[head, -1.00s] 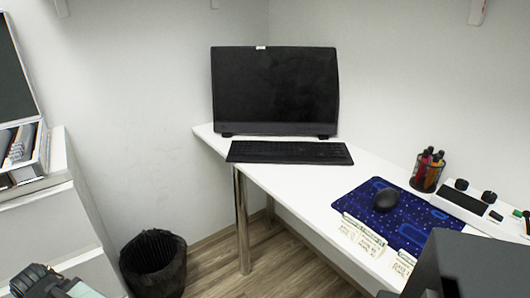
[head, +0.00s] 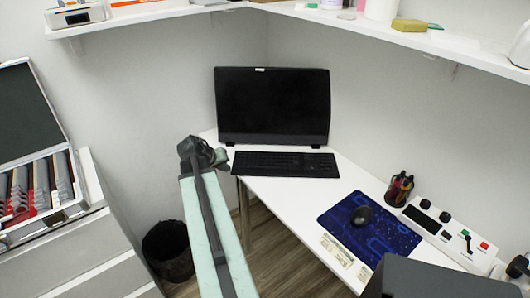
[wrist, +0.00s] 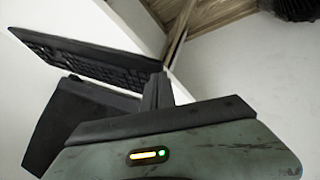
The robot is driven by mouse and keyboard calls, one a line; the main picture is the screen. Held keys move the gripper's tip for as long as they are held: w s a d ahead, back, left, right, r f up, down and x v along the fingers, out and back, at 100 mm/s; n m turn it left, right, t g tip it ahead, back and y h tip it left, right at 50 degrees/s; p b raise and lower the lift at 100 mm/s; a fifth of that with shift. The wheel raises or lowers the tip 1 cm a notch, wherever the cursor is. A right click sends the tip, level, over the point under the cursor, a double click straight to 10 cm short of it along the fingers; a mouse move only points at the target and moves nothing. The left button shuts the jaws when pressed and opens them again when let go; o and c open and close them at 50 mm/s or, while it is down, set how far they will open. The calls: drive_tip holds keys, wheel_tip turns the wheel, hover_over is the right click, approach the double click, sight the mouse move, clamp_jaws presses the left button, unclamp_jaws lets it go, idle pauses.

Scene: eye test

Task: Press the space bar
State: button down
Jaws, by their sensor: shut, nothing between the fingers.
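The black keyboard (head: 285,164) lies on the white desk (head: 275,190) in front of a black monitor (head: 272,106). Its space bar cannot be made out. In the wrist view the keyboard (wrist: 90,58) runs across the upper left, with the dark monitor (wrist: 72,125) below it. My gripper (wrist: 157,90) is shut and empty there, its fingers pointing up near the keyboard's right end in the picture. In the head view my arm reaches up to the keyboard's left, and the fingers are hard to make out. I cannot tell the gap to the keyboard.
A blue mat (head: 335,222) with a black mouse (head: 362,215), a pen cup (head: 398,190) and a control box (head: 448,234) are on the desk's right. A shelf (head: 350,28) hangs above. Drawers (head: 85,250) and a black bin (head: 167,250) stand left.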

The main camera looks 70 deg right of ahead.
wheel_tip(320, 180, up, 9)
drive_tip(key=m+g+h+p, duration=0.1)
drive_tip(key=m+g+p, duration=0.1)
drive_tip(key=p, duration=0.3)
hover_over(263, 169)
drive_tip(key=shift+f+b, duration=0.15)
drive_tip(key=shift+b, duration=0.2)
wheel_tip(263, 169, down, 9)
drive_tip(key=b, duration=0.8)
drive_tip(key=shift+b, duration=0.35)
drive_tip(key=shift+r, duration=0.2)
drive_tip(key=shift+w, duration=0.1)
drive_tip(key=shift+f+b, duration=0.35)
drive_tip(key=shift+f, duration=0.05)
